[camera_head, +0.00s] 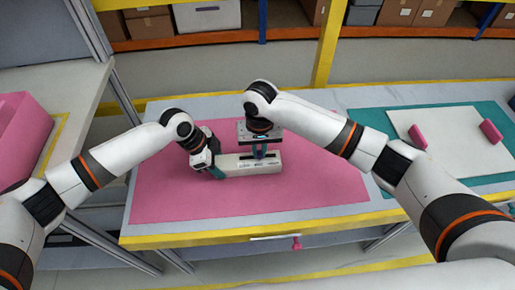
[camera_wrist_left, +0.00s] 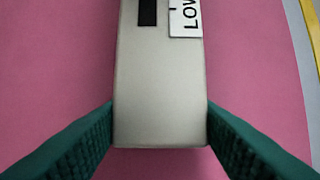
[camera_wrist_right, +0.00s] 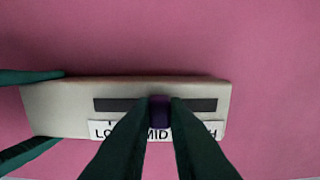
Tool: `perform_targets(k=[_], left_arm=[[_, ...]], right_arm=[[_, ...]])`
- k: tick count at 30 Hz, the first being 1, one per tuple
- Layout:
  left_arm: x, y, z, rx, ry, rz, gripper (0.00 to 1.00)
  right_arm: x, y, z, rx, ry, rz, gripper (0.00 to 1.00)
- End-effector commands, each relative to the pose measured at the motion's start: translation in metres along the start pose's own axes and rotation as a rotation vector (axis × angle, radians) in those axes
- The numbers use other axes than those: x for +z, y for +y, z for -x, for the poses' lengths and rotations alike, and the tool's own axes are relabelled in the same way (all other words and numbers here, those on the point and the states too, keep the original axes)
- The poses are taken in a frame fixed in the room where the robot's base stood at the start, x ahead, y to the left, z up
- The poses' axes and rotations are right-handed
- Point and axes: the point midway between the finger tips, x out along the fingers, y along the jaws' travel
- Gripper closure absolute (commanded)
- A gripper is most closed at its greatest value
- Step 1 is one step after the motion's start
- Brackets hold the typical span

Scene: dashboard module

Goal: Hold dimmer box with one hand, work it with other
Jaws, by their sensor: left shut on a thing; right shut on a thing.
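The dimmer box (camera_head: 240,171), a long pale beige box, lies on the pink mat. My right gripper (camera_head: 259,153) points down over the box, shut on the dark purple slider knob (camera_wrist_right: 159,112). The knob stands near the slot's middle, by MID; the fingers partly cover it.
The pink mat (camera_head: 165,205) is clear around the box. At right, a white board (camera_head: 455,140) on a teal mat bears two pink pieces. A pink bin (camera_head: 22,130) stands at far left. A drawer with a pink knob (camera_head: 297,244) is at the table's front.

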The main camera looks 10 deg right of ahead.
Motion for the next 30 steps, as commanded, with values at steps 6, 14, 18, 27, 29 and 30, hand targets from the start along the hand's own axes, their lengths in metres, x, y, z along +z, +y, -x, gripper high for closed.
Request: perform_targets(k=[6,14,18,27,29,30], left_arm=[[-0.002,0.0,0.0,-0.001,0.003,0.001,0.86],[-0.003,0.0,0.0,0.0,0.005,0.002,0.86],[-0.004,0.0,0.0,0.0,0.006,0.002,0.86],[-0.003,0.0,0.0,-0.001,0.005,0.001,0.86],[-0.002,0.0,-0.001,-0.001,0.005,0.001,0.86],[-0.002,0.0,-0.001,-0.001,0.005,0.001,0.86]], right_arm=[[0.001,-0.038,-0.001,-0.005,0.0,-0.005,1.0],[0.001,-0.042,0.0,-0.007,-0.001,-0.003,1.0],[0.001,-0.042,0.0,-0.008,-0.001,-0.004,0.7],[0.001,-0.04,0.0,-0.004,-0.001,-0.002,0.64],[0.001,-0.04,0.003,-0.003,-0.002,-0.001,0.64],[0.001,-0.039,0.005,-0.002,-0.003,-0.001,0.64]])
